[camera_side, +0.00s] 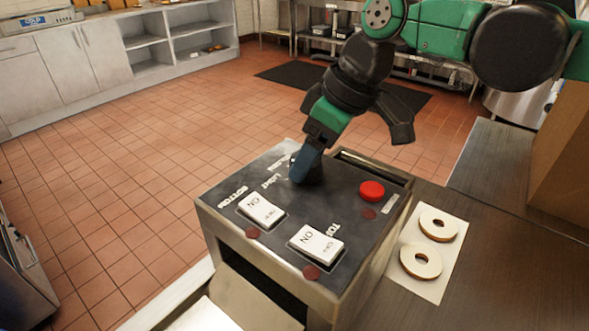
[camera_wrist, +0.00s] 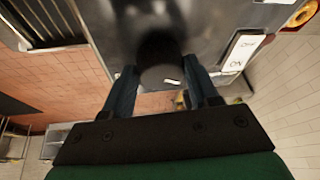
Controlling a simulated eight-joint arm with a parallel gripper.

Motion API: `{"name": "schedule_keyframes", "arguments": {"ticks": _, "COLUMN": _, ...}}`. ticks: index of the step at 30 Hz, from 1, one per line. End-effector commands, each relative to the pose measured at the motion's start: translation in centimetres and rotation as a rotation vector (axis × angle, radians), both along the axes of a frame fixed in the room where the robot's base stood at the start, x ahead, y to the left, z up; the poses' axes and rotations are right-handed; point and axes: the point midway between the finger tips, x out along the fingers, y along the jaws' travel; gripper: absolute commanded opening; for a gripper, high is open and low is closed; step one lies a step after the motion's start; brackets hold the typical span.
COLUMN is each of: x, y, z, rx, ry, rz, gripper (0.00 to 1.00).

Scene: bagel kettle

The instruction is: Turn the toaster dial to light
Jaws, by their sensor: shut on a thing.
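The toaster (camera_side: 330,215) is a steel box with a dark top panel, standing on the counter's edge. Its black dial (camera_side: 308,177) sits at the far side of the panel, beside white lettering that includes "LIGHT". In the wrist view the dial (camera_wrist: 160,58) shows as a dark round knob between the two blue fingers. My gripper (camera_side: 303,170) reaches down onto the dial and is shut on it; it also shows in the wrist view (camera_wrist: 165,85). The fingers cover much of the dial in the side view, and its pointer setting cannot be read.
Two white rocker switches (camera_side: 261,209) (camera_side: 316,243) and a red button (camera_side: 371,191) are on the panel near the dial. Two bagel halves (camera_side: 438,225) lie on white paper at the right. A cardboard box (camera_side: 562,150) stands farther right.

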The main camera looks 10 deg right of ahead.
Motion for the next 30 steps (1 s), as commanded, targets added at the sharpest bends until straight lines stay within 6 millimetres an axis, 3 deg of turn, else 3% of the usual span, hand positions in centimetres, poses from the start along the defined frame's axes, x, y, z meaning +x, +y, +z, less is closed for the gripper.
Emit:
{"name": "schedule_keyframes", "arguments": {"ticks": 8, "x": 0.0, "y": 0.0, "z": 0.0, "rx": 0.001, "ry": -0.001, "rz": 0.0, "gripper": 0.01}}
{"name": "schedule_keyframes", "arguments": {"ticks": 9, "x": 0.0, "y": 0.0, "z": 0.0, "rx": 0.001, "ry": -0.001, "rz": 0.0, "gripper": 0.65}}
{"name": "schedule_keyframes", "arguments": {"ticks": 11, "x": 0.0, "y": 0.0, "z": 0.0, "rx": 0.001, "ry": -0.001, "rz": 0.0, "gripper": 0.82}}
{"name": "schedule_keyframes", "arguments": {"ticks": 12, "x": 0.0, "y": 0.0, "z": 0.0, "rx": 0.001, "ry": -0.001, "rz": 0.0, "gripper": 0.85}}
{"name": "schedule_keyframes", "arguments": {"ticks": 22, "x": -0.1, "y": -0.1, "z": 0.4, "rx": 0.0, "ry": 0.0, "rz": 0.0, "gripper": 0.85}}
{"name": "schedule_keyframes", "arguments": {"ticks": 30, "x": -0.6, "y": -1.5, "z": 3.9, "rx": 0.001, "ry": -0.001, "rz": 0.0, "gripper": 0.85}}
